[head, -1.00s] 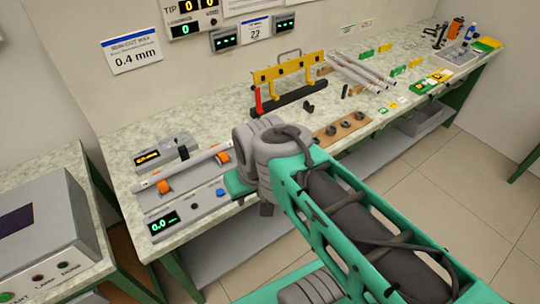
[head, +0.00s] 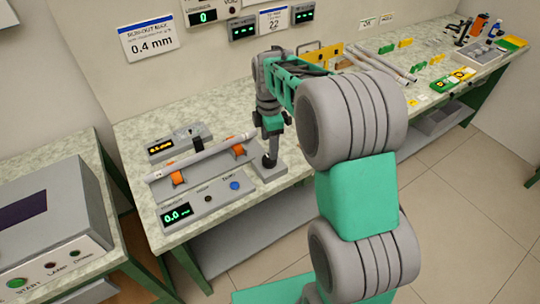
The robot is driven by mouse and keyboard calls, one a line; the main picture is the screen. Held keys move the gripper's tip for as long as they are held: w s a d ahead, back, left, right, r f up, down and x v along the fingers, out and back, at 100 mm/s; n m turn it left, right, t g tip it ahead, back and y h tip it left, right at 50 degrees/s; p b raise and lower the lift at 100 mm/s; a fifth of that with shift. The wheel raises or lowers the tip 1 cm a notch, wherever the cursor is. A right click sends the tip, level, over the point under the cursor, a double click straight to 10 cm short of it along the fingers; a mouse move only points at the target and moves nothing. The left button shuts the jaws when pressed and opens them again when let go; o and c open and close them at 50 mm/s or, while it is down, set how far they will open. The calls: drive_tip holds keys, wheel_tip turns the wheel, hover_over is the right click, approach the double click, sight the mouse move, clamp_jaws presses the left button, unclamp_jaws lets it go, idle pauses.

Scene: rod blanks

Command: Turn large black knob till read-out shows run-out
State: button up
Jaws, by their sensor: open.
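The run-out fixture (head: 215,198) stands on the left bench with a pale rod (head: 208,156) lying across its orange rollers. Its read-out (head: 177,215) glows green and shows about 0.0; the small characters after it are blurred. A dark, rounded part that looks like the large black knob (head: 269,161) sits on a grey block at the fixture's right end. My gripper (head: 270,147) points down directly above it, open. The fingertips are small and dark against the knob, so I cannot tell whether they touch it or stand around it.
A small box with an orange display (head: 160,147) and black lever stands behind the rod. A blue button (head: 235,185) is on the fixture's front. A grey machine (head: 45,225) stands at left. The yellow rack (head: 335,52) is partly hidden behind my arm.

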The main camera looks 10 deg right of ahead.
sight(269, 161)
wheel_tip(269, 161, down, 6)
drive_tip(key=shift+f+p, duration=0.1)
drive_tip(key=shift+p, duration=0.2)
drive_tip(key=shift+c, duration=0.5)
drive_tip(key=c, duration=1.3)
drive_tip(key=shift+m, duration=0.3)
